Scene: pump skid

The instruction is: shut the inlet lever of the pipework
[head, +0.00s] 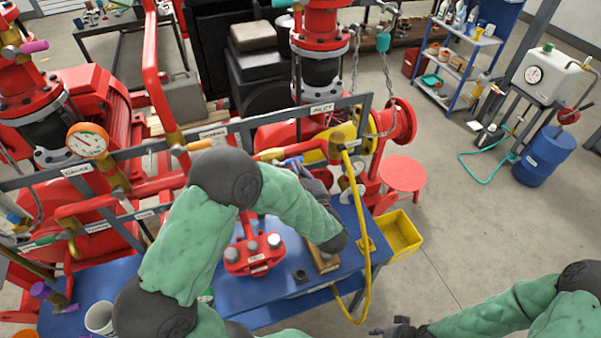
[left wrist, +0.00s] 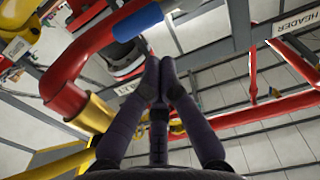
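The pipework's rail carries an INLET label (head: 321,108) in the head view. A blue lever grip (head: 291,160) shows below that label, partly hidden by my left arm and gripper. In the left wrist view a blue grip (left wrist: 138,20) lies above and to the left of the fingertips, apart from them. My left gripper (head: 315,176) is beside the blue grip in the head view; in the wrist view its fingertips (left wrist: 159,62) are together with nothing seen between them. My right gripper (head: 398,330) is low at the bottom edge, partly cut off, away from the pipework.
A yellow hose (head: 362,230) hangs right of my left gripper. A blue bench (head: 240,295) stands below, with a red fixture (head: 253,254) on it. A yellow bin (head: 402,236) and a red stool (head: 402,174) stand to the right. Open floor lies beyond them.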

